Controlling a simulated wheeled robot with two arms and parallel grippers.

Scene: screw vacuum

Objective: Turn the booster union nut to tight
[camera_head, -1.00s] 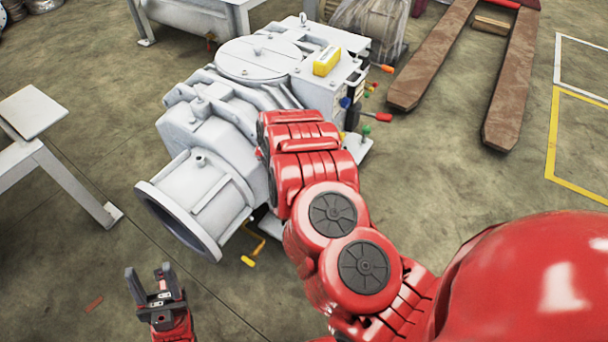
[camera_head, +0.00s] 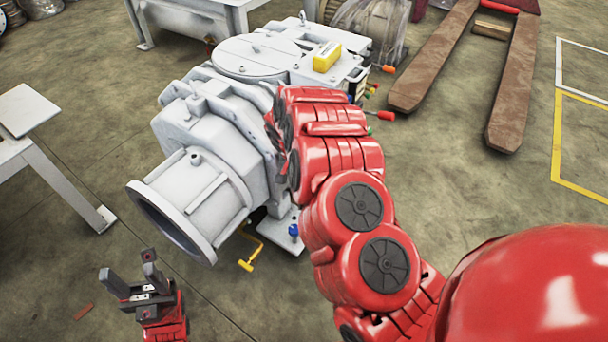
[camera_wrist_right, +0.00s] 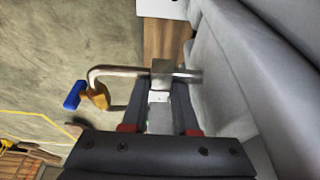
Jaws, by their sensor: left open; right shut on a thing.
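In the right wrist view, a squarish metal nut (camera_wrist_right: 161,72), which looks like the union nut, sits on a bent metal pipe (camera_wrist_right: 120,72). My right gripper (camera_wrist_right: 160,94) is shut on it, with the dark fingers on either side of its lower part. How tight the nut is cannot be told. In the head view my right arm hides that gripper and the nut beside the grey vacuum pump (camera_head: 215,125). My left gripper (camera_head: 128,267) is open and empty above the floor, at the lower left, apart from the pump's round flange.
A brass valve (camera_wrist_right: 97,97) with a blue handle (camera_wrist_right: 74,95) hangs at the pipe's left end. A grey housing wall (camera_wrist_right: 225,75) stands close on the right. A white table (camera_head: 30,112) is at left, a pallet jack (camera_head: 512,90) at right.

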